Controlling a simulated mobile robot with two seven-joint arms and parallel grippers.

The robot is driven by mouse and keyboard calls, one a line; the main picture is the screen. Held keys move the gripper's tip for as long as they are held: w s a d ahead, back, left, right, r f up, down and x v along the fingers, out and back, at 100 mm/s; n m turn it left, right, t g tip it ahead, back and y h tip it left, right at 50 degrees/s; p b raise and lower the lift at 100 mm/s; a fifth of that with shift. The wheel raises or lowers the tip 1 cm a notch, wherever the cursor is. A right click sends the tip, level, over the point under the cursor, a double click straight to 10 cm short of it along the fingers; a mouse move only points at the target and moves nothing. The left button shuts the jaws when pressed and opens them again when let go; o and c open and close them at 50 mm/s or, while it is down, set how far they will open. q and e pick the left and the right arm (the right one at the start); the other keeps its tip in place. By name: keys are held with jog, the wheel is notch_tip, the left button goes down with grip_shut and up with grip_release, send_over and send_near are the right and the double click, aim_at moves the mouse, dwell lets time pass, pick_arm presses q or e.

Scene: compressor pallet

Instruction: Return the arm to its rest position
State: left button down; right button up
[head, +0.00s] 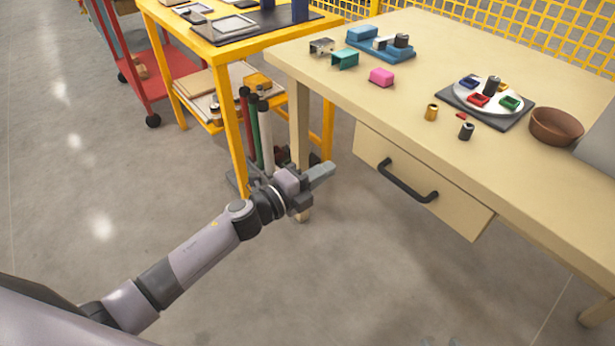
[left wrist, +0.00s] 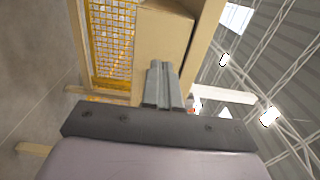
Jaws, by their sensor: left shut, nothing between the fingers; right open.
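My left arm reaches in from the lower left of the head view. Its gripper (head: 320,172) is shut and empty, in the air in front of the workbench (head: 340,98), left of the drawer (head: 420,185). In the left wrist view the two fingers (left wrist: 162,85) lie together with nothing between them, and the bench's underside and drawer show beyond. Of my right gripper (head: 440,342), only two small grey tips show at the bottom edge of the head view, apart from each other. The rest of it is out of frame.
The drawer handle (head: 405,183) juts out. A yellow table (head: 225,38) and red cart (head: 150,75) stand left. The floor in front is clear.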

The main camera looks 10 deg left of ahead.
pick_arm(q)
jog(key=shift+v, duration=1.9)
jog(key=s+a+f+n+g+y, duration=0.1)
jog(key=s+a+f+n+y, duration=0.25)
jog(key=s+n, duration=0.45)
jog(key=s+a+f+n+g+y, duration=0.2)
jog(key=s+f+n, duration=0.3)
jog(key=s+n, duration=0.2)
jog(key=s+a+f+n+g+y, duration=0.1)
jog(key=s+a+f+n+y, duration=0.2)
jog(key=s+n, duration=0.5)
notch_tip(320, 180, up, 12)
jog(key=s+p, duration=0.1)
jog(key=p, duration=1.5)
jog(key=shift+a, duration=0.35)
